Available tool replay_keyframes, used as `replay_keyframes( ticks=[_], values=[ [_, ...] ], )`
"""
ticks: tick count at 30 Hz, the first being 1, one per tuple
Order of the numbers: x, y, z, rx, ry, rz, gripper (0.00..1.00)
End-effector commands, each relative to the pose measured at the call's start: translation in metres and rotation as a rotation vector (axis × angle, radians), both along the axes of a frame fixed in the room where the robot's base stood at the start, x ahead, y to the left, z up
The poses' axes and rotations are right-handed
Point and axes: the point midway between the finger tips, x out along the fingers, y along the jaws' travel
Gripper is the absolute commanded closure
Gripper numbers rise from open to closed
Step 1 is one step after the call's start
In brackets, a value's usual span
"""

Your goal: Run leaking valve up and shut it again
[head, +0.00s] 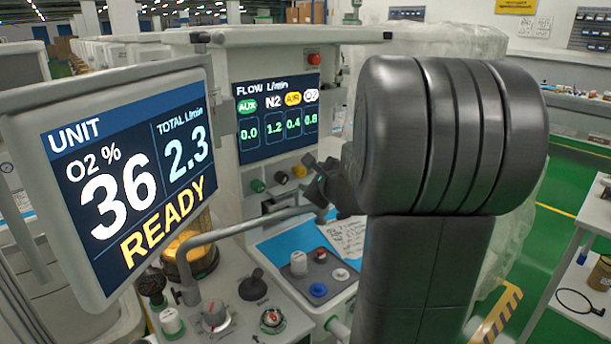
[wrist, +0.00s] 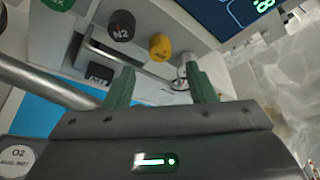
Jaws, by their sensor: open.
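The flow display (head: 278,115) reads AUX 0.0, N2 1.2, AIR 0.4 and a white-labelled last channel, probably O2, 0.8. Below it are a green knob (head: 257,186), a black knob (head: 281,177) and a yellow knob (head: 299,171). In the wrist view the black N2 knob (wrist: 121,25) and yellow knob (wrist: 160,46) lie beyond my fingertips. A pale knob (wrist: 182,73) shows between the fingers, close to the right one. My gripper (wrist: 158,72) is open, with green fingers; nothing is visibly held. In the head view my arm partly hides the right end of the knob row.
A large monitor (head: 125,180) at the left reads O2 36%, total 2.3, READY. A grey curved pipe (head: 245,232) crosses below the knobs. A grey mat (head: 318,272) with small caps lies on the worktop. A side table (head: 570,275) stands at the right.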

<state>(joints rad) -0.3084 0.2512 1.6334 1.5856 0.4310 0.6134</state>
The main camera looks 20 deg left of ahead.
Motion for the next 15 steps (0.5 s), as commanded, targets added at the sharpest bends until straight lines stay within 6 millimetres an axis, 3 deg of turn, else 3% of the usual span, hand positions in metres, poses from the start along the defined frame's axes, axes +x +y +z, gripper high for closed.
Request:
replay_keyframes(
  ticks=[6,15],
  values=[
    [-0.029,-0.028,0.012,-0.001,-0.003,-0.002,0.49],
    [-0.048,-0.045,0.018,0.000,0.000,0.000,0.49]
  ],
)
